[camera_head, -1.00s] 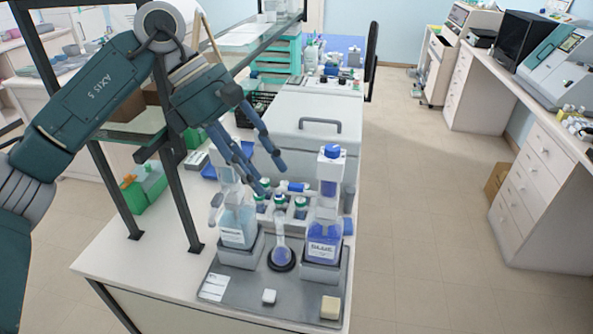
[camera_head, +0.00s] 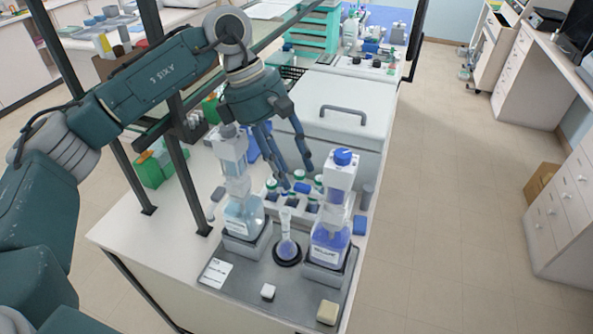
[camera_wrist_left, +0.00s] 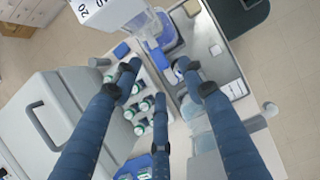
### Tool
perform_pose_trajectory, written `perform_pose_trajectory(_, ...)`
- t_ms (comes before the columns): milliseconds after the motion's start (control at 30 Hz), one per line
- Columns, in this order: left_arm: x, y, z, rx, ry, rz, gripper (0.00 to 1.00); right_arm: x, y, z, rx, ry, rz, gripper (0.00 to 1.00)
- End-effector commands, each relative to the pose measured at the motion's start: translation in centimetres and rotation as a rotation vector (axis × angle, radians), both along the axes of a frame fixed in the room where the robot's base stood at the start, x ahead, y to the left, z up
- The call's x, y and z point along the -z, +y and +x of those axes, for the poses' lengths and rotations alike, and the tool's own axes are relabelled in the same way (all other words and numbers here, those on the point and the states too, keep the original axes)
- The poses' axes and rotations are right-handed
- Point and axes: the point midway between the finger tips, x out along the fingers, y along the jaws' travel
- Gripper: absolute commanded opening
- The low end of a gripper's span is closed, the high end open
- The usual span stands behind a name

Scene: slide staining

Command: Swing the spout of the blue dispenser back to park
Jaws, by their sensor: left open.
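The blue dispenser (camera_head: 331,240) is a square bottle of blue liquid with a white pump head and blue cap (camera_head: 343,157). It stands upright at the right of the grey tray (camera_head: 228,298). A short blue piece (camera_head: 303,188), perhaps its spout, shows left of its column; I cannot tell for sure. My left gripper (camera_head: 297,178) is open and empty, fingers pointing down, behind and left of the pump head, apart from it. In the left wrist view the dispenser (camera_wrist_left: 163,28) is at the top, beyond the spread fingers (camera_wrist_left: 160,85). My right gripper is out of view.
A rack of green-capped vials (camera_wrist_left: 145,106) sits below the fingers. A large white lidded box (camera_head: 342,95) is behind. A dark shelf post (camera_head: 188,165) stands left.

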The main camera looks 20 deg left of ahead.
Motion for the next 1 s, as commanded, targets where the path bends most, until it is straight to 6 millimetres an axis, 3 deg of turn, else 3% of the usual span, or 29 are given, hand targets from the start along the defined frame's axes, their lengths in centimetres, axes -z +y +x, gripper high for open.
perform_pose_trajectory(300,3.0,-1.3,-0.1,0.002,0.0,-0.001,0.42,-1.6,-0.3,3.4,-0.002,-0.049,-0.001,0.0)
perform_pose_trajectory(567,3.3,-1.4,-0.1,0.002,-0.001,-0.001,0.42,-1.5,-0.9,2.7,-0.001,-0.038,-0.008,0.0)
perform_pose_trajectory(600,3.2,-1.4,-0.1,0.002,-0.001,-0.001,0.4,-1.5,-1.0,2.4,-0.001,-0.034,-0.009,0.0)
perform_pose_trajectory(800,3.2,-1.4,-0.1,0.002,-0.001,-0.001,0.0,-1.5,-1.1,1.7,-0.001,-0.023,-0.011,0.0)
perform_pose_trajectory(1000,3.2,-1.4,-0.1,0.002,-0.001,-0.001,0.0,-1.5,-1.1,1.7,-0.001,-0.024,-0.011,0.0)
